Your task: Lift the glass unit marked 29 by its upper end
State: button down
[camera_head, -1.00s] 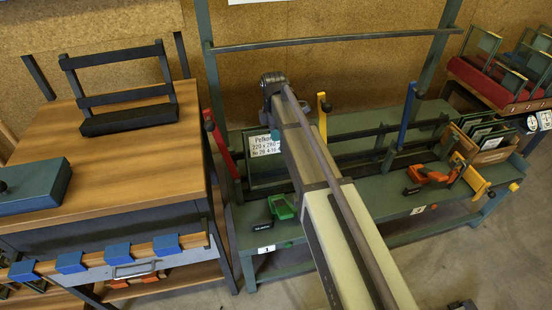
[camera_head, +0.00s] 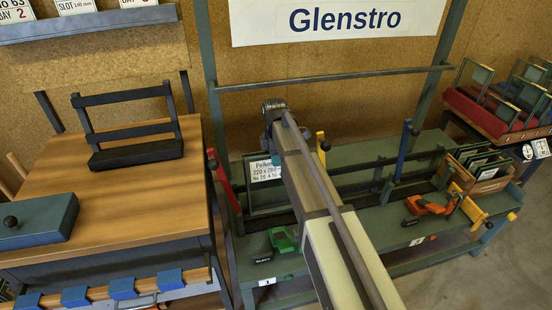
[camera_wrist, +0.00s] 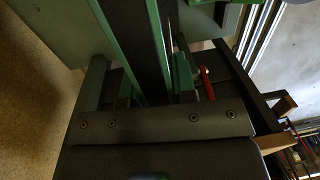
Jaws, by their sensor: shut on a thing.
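The glass unit marked 29 (camera_head: 265,171) stands in the green bench rack, left of my arm in the head view. Its white label reads 220 x 280, No 29. My arm hides its right part. In the wrist view, a unit with green edges and a dark middle (camera_wrist: 137,42) runs away from the jaws; its label is not visible there. My gripper (camera_wrist: 160,122) shows as a dark bar with screws across the wrist view, shut on that unit's near end. In the head view the jaws are hidden behind my arm.
A red lever (camera_head: 220,175), a yellow lever (camera_head: 321,148) and a blue lever (camera_head: 404,150) rise around the rack. A green tool (camera_head: 283,240) and an orange tool (camera_head: 428,205) lie on the bench. A wooden table (camera_head: 110,215) stands left, a wooden box of panes (camera_head: 490,185) right.

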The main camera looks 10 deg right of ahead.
notch_tip(320, 180, up, 24)
jog(key=p, duration=2.2)
